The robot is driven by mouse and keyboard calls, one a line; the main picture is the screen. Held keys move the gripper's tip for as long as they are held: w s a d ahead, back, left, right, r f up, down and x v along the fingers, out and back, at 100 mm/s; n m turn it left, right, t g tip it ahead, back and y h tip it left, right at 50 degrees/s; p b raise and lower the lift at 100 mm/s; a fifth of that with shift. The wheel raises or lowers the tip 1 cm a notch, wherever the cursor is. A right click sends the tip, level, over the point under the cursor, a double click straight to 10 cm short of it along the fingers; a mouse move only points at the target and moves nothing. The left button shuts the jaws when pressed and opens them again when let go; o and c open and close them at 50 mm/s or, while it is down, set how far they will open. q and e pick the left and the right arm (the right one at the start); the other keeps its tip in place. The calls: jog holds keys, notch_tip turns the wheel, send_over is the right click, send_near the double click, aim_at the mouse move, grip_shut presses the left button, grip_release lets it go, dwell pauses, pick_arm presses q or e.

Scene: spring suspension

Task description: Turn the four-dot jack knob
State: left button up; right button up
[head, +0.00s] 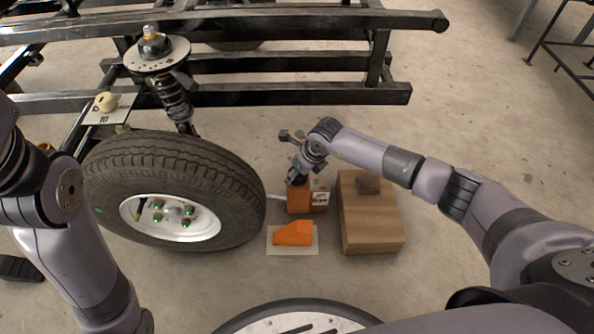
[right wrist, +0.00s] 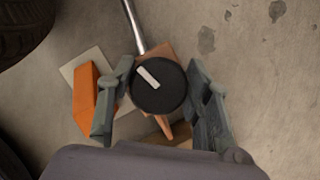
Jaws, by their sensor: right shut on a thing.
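The orange jack (head: 298,201) stands on the floor right of the tyre, with a pale label on its side. Its round black knob (right wrist: 158,88) has one white pointer bar, tilted toward the upper left in the right wrist view. No dots can be made out. My right gripper (right wrist: 161,82) is shut on the knob from above, with one finger on each side; the head view also shows this gripper (head: 296,176) over the jack. My left arm shows at the left of the head view, but its gripper is not visible.
The tyre (head: 236,184) stands left of the jack. An orange wedge (head: 293,234) lies on a pale sheet in front. The dark frame (head: 300,95) and coil spring (head: 174,100) are behind.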

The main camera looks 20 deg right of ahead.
jog(key=shift+c, duration=1.3)
jog(key=shift+n, duration=0.3)
